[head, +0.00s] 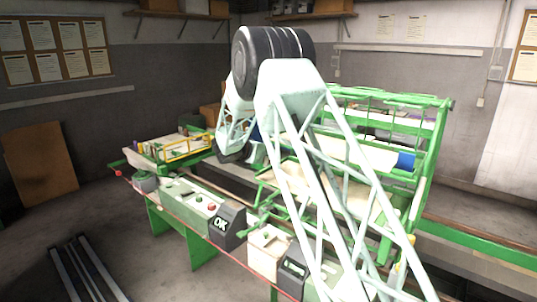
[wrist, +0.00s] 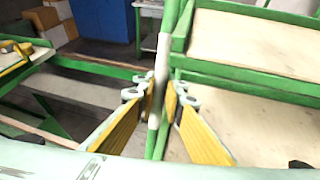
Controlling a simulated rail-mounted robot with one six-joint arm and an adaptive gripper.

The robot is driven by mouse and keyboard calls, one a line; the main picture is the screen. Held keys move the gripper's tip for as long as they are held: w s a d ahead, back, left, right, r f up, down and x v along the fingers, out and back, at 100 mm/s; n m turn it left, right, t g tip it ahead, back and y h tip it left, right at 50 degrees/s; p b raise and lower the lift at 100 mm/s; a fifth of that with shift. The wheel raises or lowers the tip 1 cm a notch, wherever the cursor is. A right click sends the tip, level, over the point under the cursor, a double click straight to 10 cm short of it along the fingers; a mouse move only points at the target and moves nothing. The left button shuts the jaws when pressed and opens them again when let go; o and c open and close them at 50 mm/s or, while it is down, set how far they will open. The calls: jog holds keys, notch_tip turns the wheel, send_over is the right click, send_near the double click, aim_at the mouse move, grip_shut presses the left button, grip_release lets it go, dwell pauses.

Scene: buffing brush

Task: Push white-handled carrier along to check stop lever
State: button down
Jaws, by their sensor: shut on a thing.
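The carrier is a green frame with cream panels, and its rails (wrist: 235,78) fill the right of the wrist view. In the head view, a tall green frame (head: 440,130) that looks like the carrier stands right of centre, partly behind my arm. The white handle (wrist: 162,62) is upright on a green bar in the middle of the wrist view. My gripper (wrist: 161,92) has its yellow fingers on either side of the handle and is shut on it. My gripper is hidden behind my arm in the head view. I cannot make out the stop lever for certain.
A long green bench with control boxes (head: 195,200) runs along the front. A yellow-railed unit (head: 188,147) stands at its left end. Rails (head: 480,245) run along the machine to the right. A blue cabinet (wrist: 100,18) and cardboard boxes (wrist: 50,20) stand behind.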

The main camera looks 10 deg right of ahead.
jog(key=c, duration=2.7)
grip_release()
jog(key=shift+s+d, duration=0.25)
jog(key=shift+d, duration=0.05)
jog(key=shift+a+r, duration=0.1)
jog(key=shift+a, duration=0.1)
jog(key=shift+v, duration=0.95)
jog(key=v, duration=0.9)
jog(key=shift+s+a+r, duration=0.15)
jog(key=shift+s, duration=0.25)
